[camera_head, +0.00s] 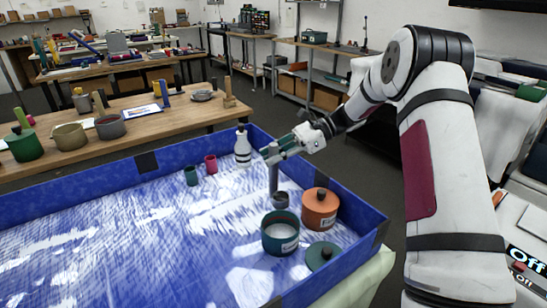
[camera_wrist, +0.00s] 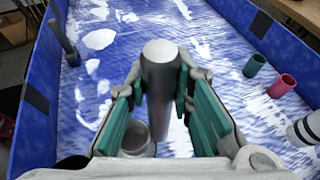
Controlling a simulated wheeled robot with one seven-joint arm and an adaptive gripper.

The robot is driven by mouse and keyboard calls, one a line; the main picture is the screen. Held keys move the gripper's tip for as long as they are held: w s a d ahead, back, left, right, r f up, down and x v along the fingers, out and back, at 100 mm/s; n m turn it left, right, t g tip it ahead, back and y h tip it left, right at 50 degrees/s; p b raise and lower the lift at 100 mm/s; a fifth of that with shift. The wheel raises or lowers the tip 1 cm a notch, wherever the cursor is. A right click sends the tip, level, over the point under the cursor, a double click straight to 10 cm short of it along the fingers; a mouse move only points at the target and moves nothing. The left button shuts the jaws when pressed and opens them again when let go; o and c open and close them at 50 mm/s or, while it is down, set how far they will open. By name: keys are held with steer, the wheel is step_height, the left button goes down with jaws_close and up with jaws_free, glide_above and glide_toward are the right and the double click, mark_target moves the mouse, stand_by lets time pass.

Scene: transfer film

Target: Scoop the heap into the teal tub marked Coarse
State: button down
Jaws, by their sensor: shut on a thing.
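My gripper (camera_head: 275,152) is shut on the upright grey handle of a scoop (camera_head: 273,178). The handle also shows between the finger pads in the wrist view (camera_wrist: 160,75). A small grey cup (camera_head: 280,199), apparently the scoop's bowl, is at the handle's foot; its contents are unclear. The open teal tub (camera_head: 281,246) stands just in front of it, with a white label too small to read and a pale inside. White material lies spread across the blue tray (camera_head: 95,192).
An orange lidded tub (camera_head: 320,209) stands right of the teal tub, and a green lid (camera_head: 322,256) lies in front. A white bottle (camera_head: 242,148), red cup (camera_head: 210,163) and teal cup (camera_head: 191,176) stand near the far wall. Raised blue walls surround the tray; its left part is free of containers.

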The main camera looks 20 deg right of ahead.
mark_target(274, 144)
steer(key=shift+r+p, duration=0.55)
steer(key=shift+r, duration=1.8)
steer(key=shift+s, duration=0.1)
